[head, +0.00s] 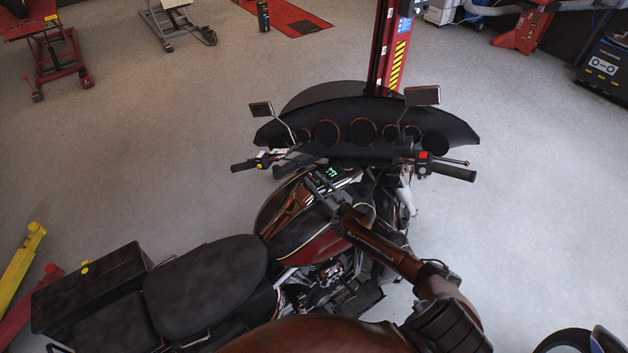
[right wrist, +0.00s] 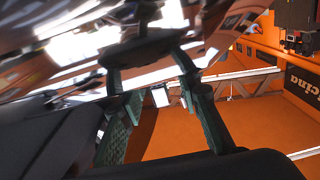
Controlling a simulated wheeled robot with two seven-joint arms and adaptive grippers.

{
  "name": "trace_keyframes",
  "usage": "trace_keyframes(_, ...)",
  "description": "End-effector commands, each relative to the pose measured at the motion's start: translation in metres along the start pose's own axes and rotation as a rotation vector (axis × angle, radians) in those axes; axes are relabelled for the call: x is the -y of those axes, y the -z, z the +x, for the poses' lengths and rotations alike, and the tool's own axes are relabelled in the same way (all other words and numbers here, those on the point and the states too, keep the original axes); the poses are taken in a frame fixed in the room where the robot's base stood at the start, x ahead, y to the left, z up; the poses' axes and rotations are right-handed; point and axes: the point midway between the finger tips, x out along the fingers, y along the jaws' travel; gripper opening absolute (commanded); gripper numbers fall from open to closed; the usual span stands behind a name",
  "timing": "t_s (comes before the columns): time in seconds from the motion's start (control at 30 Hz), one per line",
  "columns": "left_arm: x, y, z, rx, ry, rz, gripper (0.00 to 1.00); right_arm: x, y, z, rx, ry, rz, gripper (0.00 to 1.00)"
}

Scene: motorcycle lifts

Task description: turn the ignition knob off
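A dark red and black motorcycle (head: 310,243) stands in the middle of the head view. My right gripper (head: 318,182) is over the chrome top of its tank, behind the fairing. I cannot make out the ignition knob in the head view, where the gripper covers that area. In the right wrist view, a dark rounded part (right wrist: 140,48), possibly the knob, sits on shiny chrome at the fingertips. The two fingers of the right gripper (right wrist: 148,75) are apart, one on each side below it. I cannot tell whether they touch it. My left gripper is not in view.
The black fairing (head: 365,128) with round gauges, the mirrors and the right handlebar grip (head: 453,172) are close to my right arm. The seat (head: 205,285) is at lower left. A red post (head: 385,45) stands beyond. The grey floor at right is mostly clear.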

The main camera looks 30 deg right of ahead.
Motion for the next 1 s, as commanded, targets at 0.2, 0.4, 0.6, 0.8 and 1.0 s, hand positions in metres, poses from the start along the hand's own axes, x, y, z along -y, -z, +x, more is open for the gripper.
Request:
trace_keyframes(0.2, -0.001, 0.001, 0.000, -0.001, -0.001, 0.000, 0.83, 0.000, -0.002, -0.038, 0.003, -0.002, 0.003, 0.30)
trace_keyframes(0.4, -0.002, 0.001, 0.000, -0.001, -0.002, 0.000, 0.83, 0.000, -0.002, -0.079, 0.004, -0.002, 0.001, 0.30)
trace_keyframes(0.6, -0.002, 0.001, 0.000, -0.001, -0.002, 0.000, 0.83, 0.000, -0.001, -0.104, 0.003, -0.001, 0.000, 0.30)
trace_keyframes(0.8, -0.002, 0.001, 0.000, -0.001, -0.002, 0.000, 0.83, 0.000, 0.000, -0.112, 0.001, -0.001, -0.001, 0.30)
trace_keyframes(1.0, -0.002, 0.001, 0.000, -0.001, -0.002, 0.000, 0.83, 0.000, -0.001, -0.112, 0.002, -0.001, -0.001, 0.30)
